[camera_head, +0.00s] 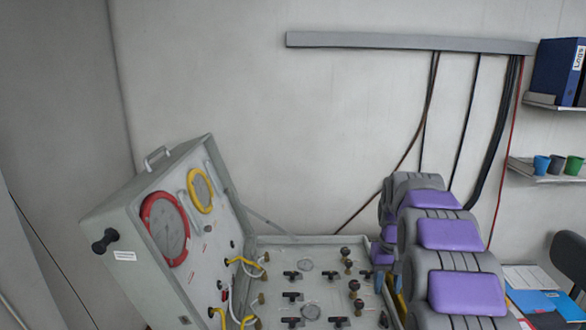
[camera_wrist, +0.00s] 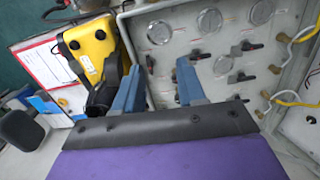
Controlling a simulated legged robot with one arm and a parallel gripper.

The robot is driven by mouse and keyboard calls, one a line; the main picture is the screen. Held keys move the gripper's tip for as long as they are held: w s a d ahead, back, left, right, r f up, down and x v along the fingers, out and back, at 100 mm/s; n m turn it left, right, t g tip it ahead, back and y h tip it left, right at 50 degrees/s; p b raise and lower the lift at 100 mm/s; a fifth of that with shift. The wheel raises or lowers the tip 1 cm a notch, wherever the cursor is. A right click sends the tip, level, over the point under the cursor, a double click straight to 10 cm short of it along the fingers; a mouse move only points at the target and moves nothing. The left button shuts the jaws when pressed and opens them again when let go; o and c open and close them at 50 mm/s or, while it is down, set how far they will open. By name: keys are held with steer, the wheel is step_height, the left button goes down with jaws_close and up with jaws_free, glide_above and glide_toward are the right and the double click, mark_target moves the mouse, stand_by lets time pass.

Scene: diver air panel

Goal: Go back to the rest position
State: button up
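The diver air panel is a grey open case (camera_head: 262,240). Its raised lid (camera_head: 128,215) carries a red-ringed gauge (camera_head: 165,229) and a yellow-ringed gauge (camera_head: 200,190). Black valve handles (camera_head: 292,297) and brass-coloured fittings sit on its flat part, with yellow hoses (camera_head: 243,263) along the hinge side. The panel also shows in the wrist view (camera_wrist: 215,55). My gripper (camera_wrist: 159,70) has its two blue fingers apart with nothing visible between them. It is over or near the panel's right side; the exact height is unclear. In the head view my arm mostly hides it.
A yellow device (camera_wrist: 88,50) stands beside the panel, near papers on a red-edged board (camera_wrist: 45,62) and a dark chair (camera_wrist: 22,130). Shelves at right hold a blue binder (camera_head: 556,72) and several cups (camera_head: 557,165). Cables (camera_head: 466,110) hang on the wall behind my arm.

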steer(key=s+a, duration=0.1)
steer(key=s, duration=0.2)
steer(key=s+a+b, duration=0.1)
steer(key=s, duration=0.3)
steer(key=s+a+b, duration=0.1)
steer(key=s+a, duration=0.1)
steer(key=s, duration=0.1)
steer(key=shift+s+r, duration=0.25)
steer(key=shift+r, duration=0.15)
steer(key=s+a+f+b, duration=0.1)
steer(key=s+a+f, duration=0.1)
steer(key=s, duration=0.8)
steer(key=s+a+f+g+b, duration=0.1)
steer(key=s+f, duration=0.3)
steer(key=s, duration=0.7)
steer(key=s+a+f+b, duration=0.2)
steer(key=s+f, duration=0.2)
steer(key=s, duration=0.6)
steer(key=shift+s+a+n+b, duration=0.2)
steer(key=shift+a+n+b, duration=0.1)
steer(key=shift+a+b, duration=0.1)
